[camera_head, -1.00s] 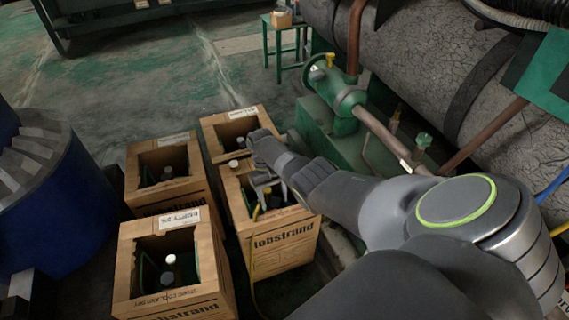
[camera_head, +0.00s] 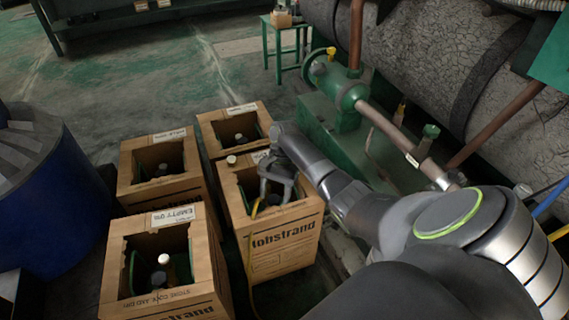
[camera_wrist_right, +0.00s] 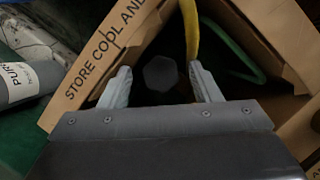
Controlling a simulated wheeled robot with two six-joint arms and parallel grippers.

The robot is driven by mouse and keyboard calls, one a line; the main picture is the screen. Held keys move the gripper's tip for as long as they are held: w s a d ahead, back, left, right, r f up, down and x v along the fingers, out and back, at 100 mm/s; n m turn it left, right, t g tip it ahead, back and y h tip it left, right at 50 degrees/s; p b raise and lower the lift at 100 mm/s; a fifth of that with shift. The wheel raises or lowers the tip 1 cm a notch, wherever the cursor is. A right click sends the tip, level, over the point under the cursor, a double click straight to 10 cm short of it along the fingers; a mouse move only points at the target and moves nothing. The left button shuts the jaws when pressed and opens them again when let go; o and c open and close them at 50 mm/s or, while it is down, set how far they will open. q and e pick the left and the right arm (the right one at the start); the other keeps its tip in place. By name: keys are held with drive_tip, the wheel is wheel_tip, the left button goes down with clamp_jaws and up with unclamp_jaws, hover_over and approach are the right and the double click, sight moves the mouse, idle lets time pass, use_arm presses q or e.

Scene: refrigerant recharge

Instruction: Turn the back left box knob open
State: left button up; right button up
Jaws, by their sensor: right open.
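The back left box (camera_head: 133,183) is an open brown carton in the head view. Inside it a dark knob or cylinder top (camera_head: 161,170) shows dimly, and its setting cannot be read. My right gripper (camera_head: 272,199) is above the front right carton (camera_head: 285,240), its fingers pointing down into the opening. In the right wrist view the open fingers (camera_wrist_right: 160,74) stand either side of a dark, roughly hexagonal knob (camera_wrist_right: 161,72); contact cannot be judged. A yellow hose (camera_wrist_right: 190,30) runs close by the right finger. My left gripper is not in view.
The front left carton (camera_head: 115,262), labelled EMPTY, holds a white-capped cylinder (camera_head: 164,259). The back right carton (camera_head: 259,115) stands behind the gripper. A blue drum (camera_head: 62,215) is at left, and green pipework (camera_head: 345,95) at right. Open floor lies behind the cartons.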

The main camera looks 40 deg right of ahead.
use_arm(q)
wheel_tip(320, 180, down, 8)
drive_tip(key=b, duration=0.7)
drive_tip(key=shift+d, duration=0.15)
use_arm(e)
drive_tip(key=shift+f+m+t, duration=0.35)
drive_tip(key=shift+m+t, duration=0.05)
drive_tip(key=shift+m, duration=0.7)
use_arm(q)
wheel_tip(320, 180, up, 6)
drive_tip(key=p, duration=0.6)
use_arm(e)
drive_tip(key=v, duration=1.3)
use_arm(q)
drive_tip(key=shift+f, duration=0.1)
use_arm(e)
drive_tip(key=shift+s+d+r, duration=0.1)
